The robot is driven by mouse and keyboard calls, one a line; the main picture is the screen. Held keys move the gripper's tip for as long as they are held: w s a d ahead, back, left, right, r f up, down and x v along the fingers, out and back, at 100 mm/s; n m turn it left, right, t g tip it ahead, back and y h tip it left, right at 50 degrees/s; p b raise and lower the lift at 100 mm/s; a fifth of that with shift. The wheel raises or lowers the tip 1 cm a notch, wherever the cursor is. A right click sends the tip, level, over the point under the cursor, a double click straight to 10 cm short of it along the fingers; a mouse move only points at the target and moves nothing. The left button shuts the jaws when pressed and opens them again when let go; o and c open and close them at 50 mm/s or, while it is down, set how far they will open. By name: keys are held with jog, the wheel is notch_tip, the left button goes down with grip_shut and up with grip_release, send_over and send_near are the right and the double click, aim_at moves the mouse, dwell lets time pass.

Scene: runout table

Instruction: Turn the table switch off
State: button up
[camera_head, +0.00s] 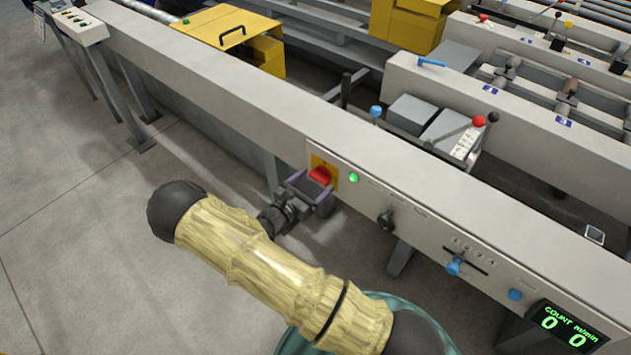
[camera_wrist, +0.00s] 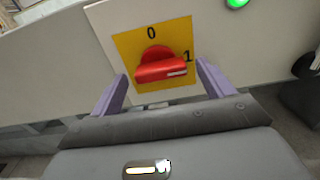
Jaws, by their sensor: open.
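The table switch (camera_head: 320,175) is a red rotary knob on a yellow plate, set in the front face of the long grey table rail. In the wrist view the red knob (camera_wrist: 161,66) lies nearly crosswise, its white mark pointing right toward the "1"; a "0" stands above it on the yellow plate (camera_wrist: 125,45). My gripper (camera_head: 308,190) is open in front of the switch. In the wrist view its two purple fingers (camera_wrist: 160,92) stand to the left and right of the knob, apart from it. Whether the fingertips touch the plate cannot be told.
A lit green lamp (camera_head: 353,178) sits just right of the switch. Further right on the rail are a black knob (camera_head: 386,219), a blue-handled slider (camera_head: 454,266) and a display reading 0 0 (camera_head: 565,328). Open floor (camera_head: 80,230) lies left of my arm.

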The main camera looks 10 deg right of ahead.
jog(key=shift+w+d, duration=0.35)
jog(key=shift+d, duration=0.1)
jog(key=shift+c, duration=0.2)
jog(key=c, duration=1)
jog(key=shift+o, duration=0.2)
